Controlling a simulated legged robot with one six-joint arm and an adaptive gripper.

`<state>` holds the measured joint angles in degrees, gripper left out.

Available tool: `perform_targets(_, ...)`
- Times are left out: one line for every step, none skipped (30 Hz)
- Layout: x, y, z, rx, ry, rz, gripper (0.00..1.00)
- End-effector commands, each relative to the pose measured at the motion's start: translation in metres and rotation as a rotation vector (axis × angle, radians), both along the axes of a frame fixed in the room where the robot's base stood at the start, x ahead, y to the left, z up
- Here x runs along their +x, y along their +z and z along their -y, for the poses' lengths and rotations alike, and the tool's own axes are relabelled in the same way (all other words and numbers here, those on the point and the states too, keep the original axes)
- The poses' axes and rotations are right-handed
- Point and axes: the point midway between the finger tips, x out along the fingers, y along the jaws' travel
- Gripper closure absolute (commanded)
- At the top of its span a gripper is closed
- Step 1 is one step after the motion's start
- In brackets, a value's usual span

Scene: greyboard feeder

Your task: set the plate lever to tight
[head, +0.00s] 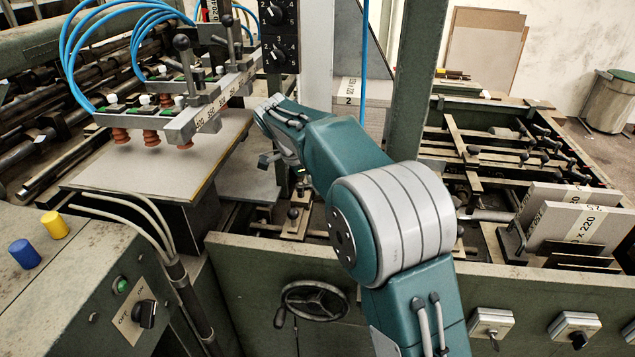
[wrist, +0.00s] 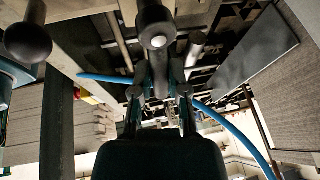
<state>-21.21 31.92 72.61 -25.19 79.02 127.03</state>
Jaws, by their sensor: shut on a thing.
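My gripper (wrist: 160,72) points up the wrist view, its two fingers close together at a dark lever with a rounded, pale-centred end (wrist: 155,18). It is shut on this lever, and the fingers hide part of it. In the head view my gripper (head: 268,160) is small and partly hidden behind my teal arm, beside the feeder's upright post. The held lever cannot be made out clearly there. No tight marking can be read in either view, so the lever's setting cannot be told.
Another dark ball knob (wrist: 28,42) stands to the left in the wrist view. A blue hose (wrist: 235,125) crosses behind the fingers. In the head view, the suction bar (head: 210,105) hangs over a greyboard stack (head: 150,165) on the left. A handwheel (head: 314,300) is below.

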Motion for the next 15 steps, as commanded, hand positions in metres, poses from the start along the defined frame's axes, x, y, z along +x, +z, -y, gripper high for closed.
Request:
perform_targets(0.0001, -0.0011, -0.0010, 0.001, -0.002, 0.000, 1.00)
perform_targets(0.0001, -0.0011, -0.0011, 0.002, -0.003, 0.000, 1.00)
perform_targets(0.0001, -0.0011, -0.0011, 0.002, -0.003, 0.000, 1.00)
perform_targets(0.0000, -0.0010, -0.0011, 0.002, -0.003, 0.000, 1.00)
perform_targets(0.0001, -0.0011, -0.0011, 0.002, -0.003, 0.000, 1.00)
perform_targets(0.0001, -0.0011, -0.0011, 0.003, -0.003, 0.000, 1.00)
perform_targets(0.0001, -0.0011, -0.0011, 0.003, -0.003, 0.000, 1.00)
perform_targets(0.0001, -0.0012, -0.0012, 0.002, -0.003, 0.001, 1.00)
perform_targets(0.0001, -0.0012, -0.0012, 0.002, -0.003, 0.001, 1.00)
perform_targets(0.0001, -0.0012, -0.0012, 0.002, -0.002, 0.000, 1.00)
perform_targets(0.0001, -0.0012, -0.0012, 0.002, -0.002, 0.000, 0.75)
perform_targets(0.0000, -0.0012, -0.0012, 0.002, -0.002, 0.000, 0.58)
perform_targets(0.0000, -0.0011, -0.0011, 0.003, -0.002, -0.001, 0.45)
perform_targets(0.0000, -0.0011, -0.0011, 0.003, -0.002, -0.001, 0.45)
perform_targets(-0.0002, -0.0008, -0.0009, 0.001, -0.002, 0.000, 0.45)
